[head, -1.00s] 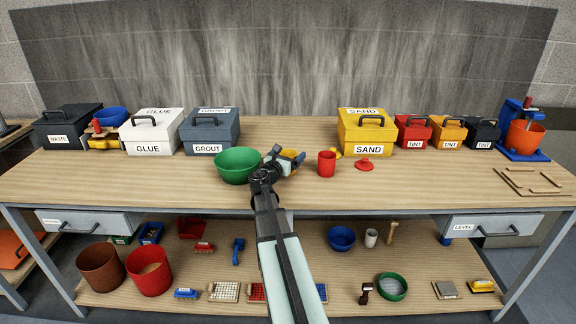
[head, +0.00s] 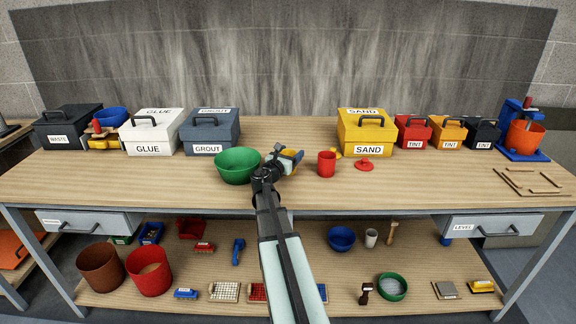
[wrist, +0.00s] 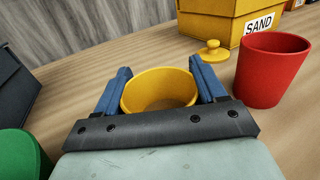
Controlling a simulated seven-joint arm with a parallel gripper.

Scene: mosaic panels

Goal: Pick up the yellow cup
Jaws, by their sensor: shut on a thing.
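The yellow cup (wrist: 160,92) stands upright between the two blue fingers of my gripper (wrist: 160,85) in the wrist view. The fingers are shut on its sides, and its open rim faces up. My gripper and palm hide the cup's lower front. In the head view only a small part of the yellow cup (head: 292,154) shows behind my gripper (head: 290,160). I cannot tell whether its base touches the bench.
A green bowl (head: 238,166) stands close on the left, and a red cup (head: 327,164) close on the right. A yellow lid (wrist: 213,50) lies before the yellow SAND box (head: 365,132). A grey GROUT box (head: 209,131) is behind left. Bare bench lies behind.

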